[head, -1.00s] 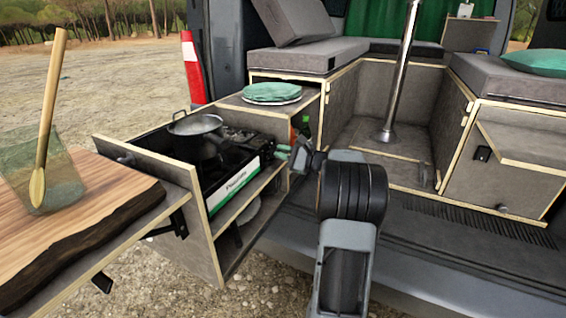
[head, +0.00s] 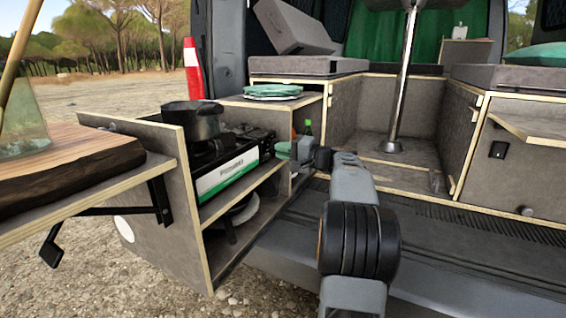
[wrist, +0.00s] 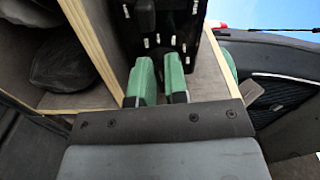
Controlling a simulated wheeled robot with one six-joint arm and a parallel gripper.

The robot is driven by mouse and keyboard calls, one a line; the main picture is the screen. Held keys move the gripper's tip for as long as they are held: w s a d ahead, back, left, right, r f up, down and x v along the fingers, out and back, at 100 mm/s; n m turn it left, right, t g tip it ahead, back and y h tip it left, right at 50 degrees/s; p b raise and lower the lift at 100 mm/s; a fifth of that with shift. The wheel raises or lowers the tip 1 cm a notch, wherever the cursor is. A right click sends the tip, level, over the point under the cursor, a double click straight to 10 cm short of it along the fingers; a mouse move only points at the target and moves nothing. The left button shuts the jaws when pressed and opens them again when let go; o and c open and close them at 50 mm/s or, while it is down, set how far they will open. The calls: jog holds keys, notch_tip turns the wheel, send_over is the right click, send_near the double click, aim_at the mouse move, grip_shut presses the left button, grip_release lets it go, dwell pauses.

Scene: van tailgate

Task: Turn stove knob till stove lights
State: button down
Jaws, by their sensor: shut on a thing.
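The camping stove (head: 228,174) is a black box with a white and green front panel, set on the pull-out kitchen unit. In the wrist view its black side (wrist: 178,22) with small metal parts lies just ahead of my fingers. My gripper (head: 283,150) is at the stove's right end; its two green fingers also show in the wrist view (wrist: 159,80), a narrow gap apart. It is shut on what appears to be the stove knob, which the fingers mostly hide. A dark pot (head: 192,121) stands on the stove's left side. I see no flame.
Folded green cloths on a plate (head: 272,91) lie on the counter behind the stove. A green bottle (head: 308,128) stands close to my gripper. A wooden board (head: 60,150) is at left. The kitchen unit's shelf (head: 240,195) runs below the stove.

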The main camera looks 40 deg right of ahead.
jog(key=shift+d+f+n+b, duration=0.15)
jog(key=shift+n+b, duration=0.1)
jog(key=shift+n, duration=0.5)
jog(key=shift+a+f+n+b, duration=0.1)
jog(key=shift+n+b, duration=0.15)
jog(key=shift+n, duration=0.45)
jog(key=shift+d+f+n+b, duration=0.15)
jog(key=shift+n+b, duration=0.1)
jog(key=shift+n, duration=0.5)
jog(key=shift+w+a, duration=0.1)
jog(key=c, duration=1.1)
grip_release()
jog(key=shift+c, duration=0.2)
jog(key=p+v, duration=0.3)
jog(key=v, duration=1)
jog(key=shift+s+p, duration=0.3)
jog(key=shift+s, duration=0.05)
